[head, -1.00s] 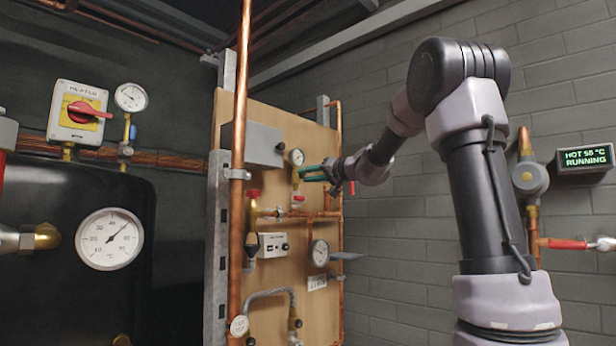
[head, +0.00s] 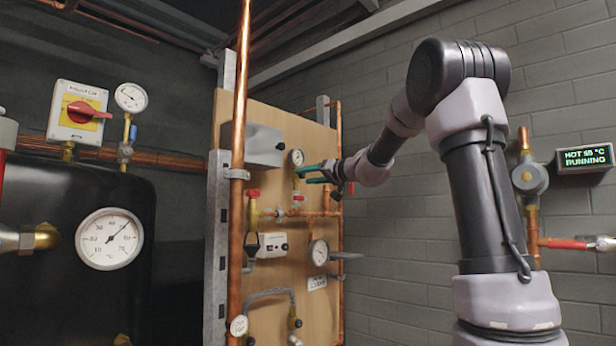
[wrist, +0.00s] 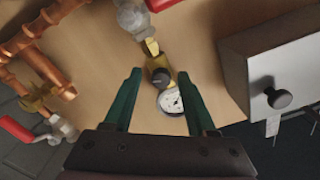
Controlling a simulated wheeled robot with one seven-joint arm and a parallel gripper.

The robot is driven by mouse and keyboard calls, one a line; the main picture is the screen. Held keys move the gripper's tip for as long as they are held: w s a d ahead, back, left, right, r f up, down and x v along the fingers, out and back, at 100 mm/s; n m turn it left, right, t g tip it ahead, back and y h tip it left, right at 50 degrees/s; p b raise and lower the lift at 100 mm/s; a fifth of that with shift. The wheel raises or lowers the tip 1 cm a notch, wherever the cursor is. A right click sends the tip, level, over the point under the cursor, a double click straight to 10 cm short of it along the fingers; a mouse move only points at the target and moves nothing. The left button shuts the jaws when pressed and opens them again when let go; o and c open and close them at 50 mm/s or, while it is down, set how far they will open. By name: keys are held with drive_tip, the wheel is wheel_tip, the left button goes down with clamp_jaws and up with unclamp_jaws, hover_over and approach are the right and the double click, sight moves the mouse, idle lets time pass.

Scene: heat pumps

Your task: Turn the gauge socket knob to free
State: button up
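The small white gauge (head: 296,157) sits high on the wooden board, on a brass socket (head: 296,182). In the wrist view, the gauge (wrist: 171,101) lies below a black knob (wrist: 160,77) on the brass socket. My gripper (head: 300,174) reaches the gauge from the right. In the wrist view my gripper (wrist: 159,75) has its two green fingers apart, one on each side of the knob, with gaps to both. How deep the fingertips are relative to the knob is hard to tell. In the head view the fingers partly hide the socket, and the knob's setting is unclear.
A grey box (head: 250,145) with its own black knob (wrist: 278,98) stands out from the board beside the gauge. Copper pipes and red-handled valves (head: 253,193) are close by. A lower gauge (head: 319,252) hangs beneath. Brick wall is at right.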

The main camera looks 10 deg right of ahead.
drive_tip(key=shift+r, duration=0.15)
drive_tip(key=shift+s+d, duration=0.25)
drive_tip(key=shift+s, duration=0.05)
drive_tip(key=v, duration=1)
